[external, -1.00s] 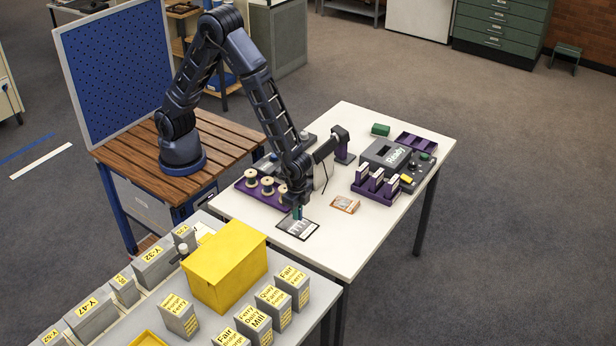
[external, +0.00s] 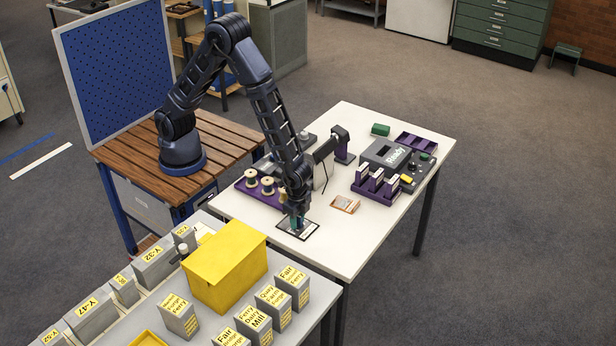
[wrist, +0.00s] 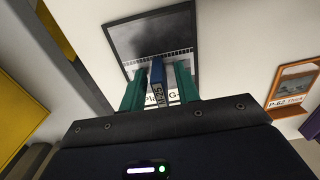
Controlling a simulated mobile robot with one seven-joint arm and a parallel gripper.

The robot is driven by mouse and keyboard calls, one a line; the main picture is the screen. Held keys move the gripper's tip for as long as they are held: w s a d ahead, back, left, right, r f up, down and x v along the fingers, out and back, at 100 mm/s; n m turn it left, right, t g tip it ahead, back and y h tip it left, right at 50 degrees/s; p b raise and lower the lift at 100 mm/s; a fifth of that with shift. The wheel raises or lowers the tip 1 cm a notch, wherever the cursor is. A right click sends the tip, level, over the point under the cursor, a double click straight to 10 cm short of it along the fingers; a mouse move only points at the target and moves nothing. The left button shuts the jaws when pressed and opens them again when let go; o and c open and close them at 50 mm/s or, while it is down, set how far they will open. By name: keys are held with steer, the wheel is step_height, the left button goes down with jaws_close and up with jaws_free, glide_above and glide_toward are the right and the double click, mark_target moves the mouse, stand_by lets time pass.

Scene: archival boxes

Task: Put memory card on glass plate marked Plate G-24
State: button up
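The dark glass plate (wrist: 150,35) lies on the white table, with a ruled scale and a partly covered label reading "Pla… G-". In the external view the plate (external: 309,232) sits at the table's near left, right under my gripper (external: 297,222). In the wrist view my gripper (wrist: 159,72) has its two teal fingers on either side of the blue memory card (wrist: 157,74), which has a label at its near end. Narrow gaps show between card and fingers, so the gripper looks open around it. The card is over the plate; contact is hard to tell.
A framed orange-brown piece marked P-62 (wrist: 292,88) lies right of the plate. A purple spool tray (external: 262,195) stands behind, and a purple rack (external: 376,187) to the right. A yellow box (external: 228,272) stands on the nearer table. The table's front right is clear.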

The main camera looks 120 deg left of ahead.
steer(key=shift+r, duration=0.15)
steer(key=s+r+t, duration=0.1)
steer(key=s+r, duration=0.2)
steer(key=r, duration=0.9)
steer(key=s+r, duration=0.3)
steer(key=r, duration=0.9)
steer(key=s+r+t, duration=0.1)
steer(key=s+r, duration=0.4)
steer(key=s, duration=0.4)
steer(key=s+d+r+t, duration=0.1)
steer(key=s+r, duration=0.5)
steer(key=s, duration=0.3)
steer(key=s+d+r+t, duration=0.1)
steer(key=s+r, duration=0.4)
steer(key=s, duration=0.4)
steer(key=shift+s+r+t, duration=0.2)
steer(key=shift+s+t, duration=0.1)
